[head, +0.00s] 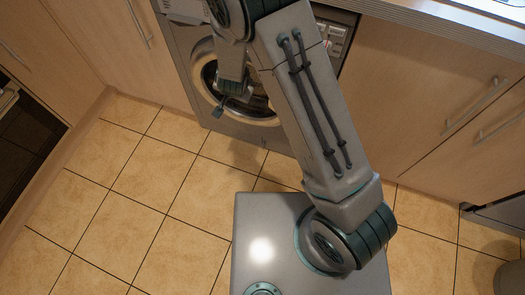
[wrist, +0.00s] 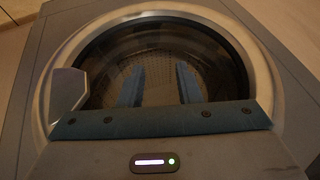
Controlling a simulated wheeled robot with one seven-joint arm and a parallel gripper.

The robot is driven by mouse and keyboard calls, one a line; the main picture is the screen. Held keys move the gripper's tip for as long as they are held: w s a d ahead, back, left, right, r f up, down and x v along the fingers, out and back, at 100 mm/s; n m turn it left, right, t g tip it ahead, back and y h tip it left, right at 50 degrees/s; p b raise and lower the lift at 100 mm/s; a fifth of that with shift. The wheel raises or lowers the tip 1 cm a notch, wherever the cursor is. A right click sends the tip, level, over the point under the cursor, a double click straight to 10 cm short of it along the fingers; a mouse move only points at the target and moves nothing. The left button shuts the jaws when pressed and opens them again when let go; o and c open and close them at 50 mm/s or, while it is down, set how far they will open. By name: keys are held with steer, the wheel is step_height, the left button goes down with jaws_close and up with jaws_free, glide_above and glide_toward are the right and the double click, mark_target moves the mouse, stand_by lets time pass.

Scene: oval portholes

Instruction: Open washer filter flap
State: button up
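The grey washer (head: 245,133) stands under the counter at the top middle of the head view, partly covered by my arm. Its round door (head: 200,88) has a pale ring and dark glass, and shows large in the wrist view (wrist: 258,62). I cannot make out the filter flap in either view. My gripper (head: 229,104) is in front of the door in the head view. In the wrist view my gripper (wrist: 160,86) has its two blue-green fingers well apart, with nothing between them, and the door glass behind them.
Wooden cabinets flank the washer, with a bar handle (head: 476,106) on the right. The counter (head: 430,28) runs above. A dark oven front (head: 25,140) is at the far left. Tiled floor (head: 130,180) is clear in front. A round bin-like object (head: 510,278) is at lower right.

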step_height(320, 180, down, 12)
steer(key=a+h+b, duration=0.1)
steer(key=a+b, duration=0.1)
steer(key=b, duration=0.1)
steer(key=t+h+b, duration=0.5)
steer(key=t+b, duration=0.2)
steer(key=b, duration=0.5)
glide_toward(263, 145)
steer(key=b+x, duration=0.5)
steer(key=x, duration=0.2)
steer(key=shift+f, duration=0.25)
steer(key=shift+w+d+f, duration=0.15)
steer(key=shift+w+d, duration=0.1)
steer(key=shift+w, duration=0.45)
steer(key=shift+c, duration=0.3)
jaws_close()
steer(key=shift+d, duration=0.15)
steer(key=shift+s+n, duration=0.15)
steer(key=shift+n, duration=0.15)
